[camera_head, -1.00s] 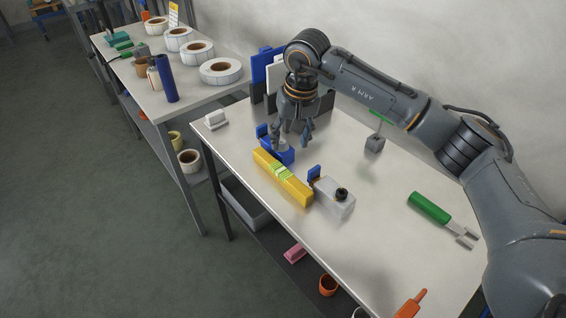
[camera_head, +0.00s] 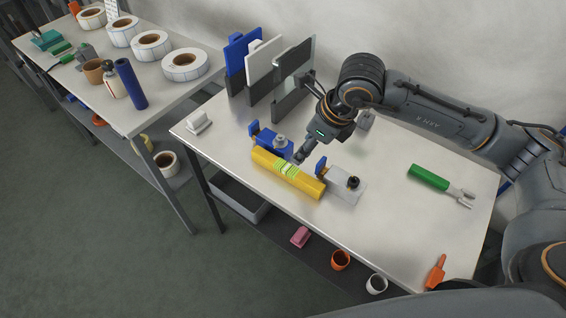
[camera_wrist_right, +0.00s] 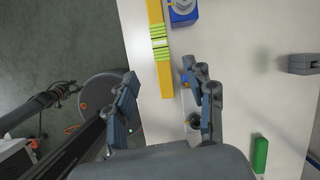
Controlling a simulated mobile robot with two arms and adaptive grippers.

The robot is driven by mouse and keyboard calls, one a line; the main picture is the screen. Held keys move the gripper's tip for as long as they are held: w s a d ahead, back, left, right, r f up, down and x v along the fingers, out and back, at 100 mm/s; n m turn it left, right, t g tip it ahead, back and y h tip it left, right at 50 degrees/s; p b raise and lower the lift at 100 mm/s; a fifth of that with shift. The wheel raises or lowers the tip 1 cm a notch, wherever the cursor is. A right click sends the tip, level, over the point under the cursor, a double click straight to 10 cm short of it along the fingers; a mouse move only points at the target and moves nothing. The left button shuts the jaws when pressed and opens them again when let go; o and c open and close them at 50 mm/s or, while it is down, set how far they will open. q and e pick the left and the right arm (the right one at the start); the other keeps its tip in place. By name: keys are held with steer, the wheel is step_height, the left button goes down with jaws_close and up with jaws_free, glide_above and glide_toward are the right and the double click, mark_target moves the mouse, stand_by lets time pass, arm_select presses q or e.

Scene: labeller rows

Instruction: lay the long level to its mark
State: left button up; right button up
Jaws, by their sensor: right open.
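The long level is a yellow bar (camera_head: 264,160) with bright green bands near its middle. It lies along the table's front edge, in front of a blue device (camera_head: 272,143) and a grey device (camera_head: 347,187). The level (camera_wrist_right: 165,76) also shows in the right wrist view, running down from the top edge. My right gripper (camera_wrist_right: 161,72) is open, its fingers spread on either side of the level's near end, not closed on it. In the head view my right gripper (camera_head: 305,146) is just behind the level. I cannot make out the mark. My left gripper is not in view.
Upright blue, white and dark panels in holders (camera_head: 262,68) stand at the back. A green-handled tool (camera_head: 430,178) lies on the right, and an orange tool (camera_head: 436,272) lies at the front corner.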

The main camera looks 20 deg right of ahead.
steer(key=m, duration=0.1)
steer(key=b, duration=0.4)
glide_above(287, 167)
steer(key=s+d, duration=0.1)
steer(key=s, duration=0.1)
steer(key=shift+m, duration=0.3)
steer(key=f, duration=0.7)
steer(key=shift+s+d, duration=0.15)
steer(key=shift+d, duration=0.05)
steer(key=b+x, duration=0.1)
steer(key=x, duration=0.1)
steer(key=b+x, duration=0.1)
steer(key=x, duration=0.2)
steer(key=shift+w+f, duration=0.2)
steer(key=shift+w, duration=0.1)
steer(key=shift+w+a+f, duration=0.15)
steer(key=shift+w+f, duration=0.05)
steer(key=shift+f, duration=0.1)
steer(key=shift+r, duration=0.1)
jaws_close()
